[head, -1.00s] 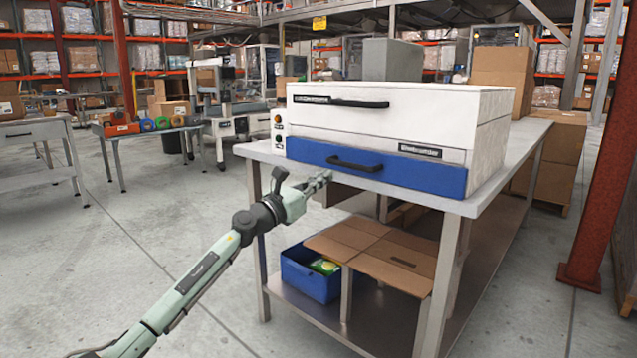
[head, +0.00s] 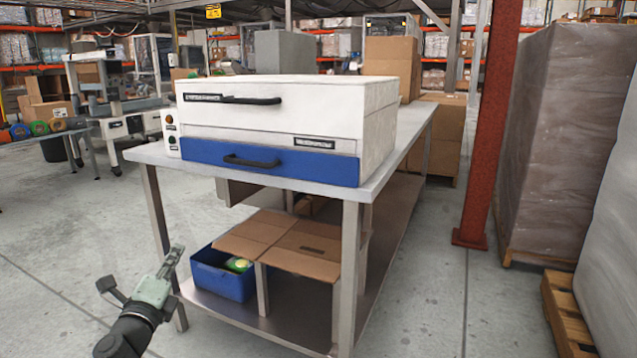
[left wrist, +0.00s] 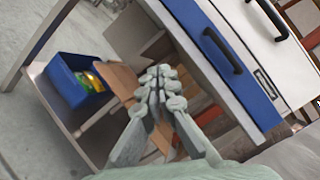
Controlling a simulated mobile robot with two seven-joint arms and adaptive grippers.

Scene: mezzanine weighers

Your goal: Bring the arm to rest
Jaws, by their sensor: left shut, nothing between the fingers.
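My left gripper (head: 172,262) is at the lower left of the head view, in front of the steel table's near left leg and apart from it. Its fingers are together and hold nothing. In the left wrist view the closed fingertips (left wrist: 158,82) point toward the table's underside and the cardboard on the lower shelf. My right gripper is in neither view.
A white machine (head: 290,105) with a blue drawer (head: 200,152) sits on the steel table (head: 150,155). Below are a blue bin (head: 225,284) and cardboard (head: 285,240). A red post (head: 487,130) and wrapped pallets (head: 570,130) stand right.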

